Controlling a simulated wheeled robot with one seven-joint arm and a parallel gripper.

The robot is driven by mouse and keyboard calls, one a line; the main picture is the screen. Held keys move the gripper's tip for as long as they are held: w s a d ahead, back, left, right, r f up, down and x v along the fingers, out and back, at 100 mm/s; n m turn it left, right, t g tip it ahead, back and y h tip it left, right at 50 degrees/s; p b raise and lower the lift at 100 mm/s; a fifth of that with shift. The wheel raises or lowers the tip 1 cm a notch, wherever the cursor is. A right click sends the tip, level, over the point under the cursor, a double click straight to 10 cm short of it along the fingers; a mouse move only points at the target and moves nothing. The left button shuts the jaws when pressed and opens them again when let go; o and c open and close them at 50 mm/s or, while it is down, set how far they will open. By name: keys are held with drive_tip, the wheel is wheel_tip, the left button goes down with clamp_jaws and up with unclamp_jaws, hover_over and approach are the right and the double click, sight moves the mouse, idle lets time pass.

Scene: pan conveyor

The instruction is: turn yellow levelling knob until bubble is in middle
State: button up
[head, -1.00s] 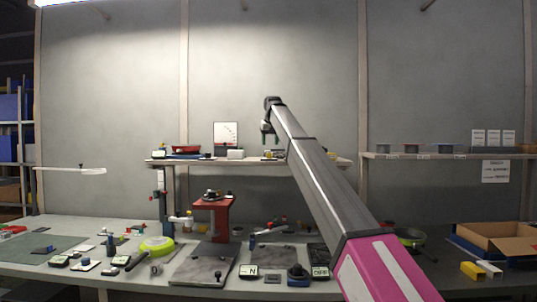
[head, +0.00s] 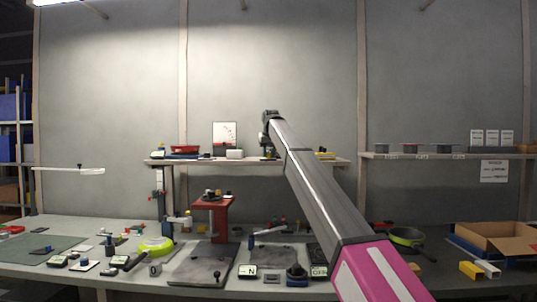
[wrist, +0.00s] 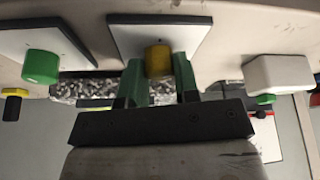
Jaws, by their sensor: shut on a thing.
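The yellow levelling knob (wrist: 158,60) stands on a white plate (wrist: 125,30) in the wrist view. My gripper (wrist: 159,72) has its two green fingers on either side of the knob and is shut on it. In the head view my gripper (head: 267,150) is down at the raised shelf, and the knob cannot be made out there. I cannot make out a bubble or its vial in either view.
In the wrist view a green knob (wrist: 42,66) on a similar plate is at left, and a white block (wrist: 278,73) is at right. The raised shelf (head: 245,161) carries several small items. The workbench below is cluttered with pans, plates and small devices.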

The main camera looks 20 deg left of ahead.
drive_tip(key=shift+m+h, duration=0.6)
drive_tip(key=shift+m, duration=1)
drive_tip(key=o, duration=0.9)
drive_tip(key=v, duration=1)
drive_tip(key=shift+s+r, duration=0.25)
drive_tip(key=shift+r, duration=0.1)
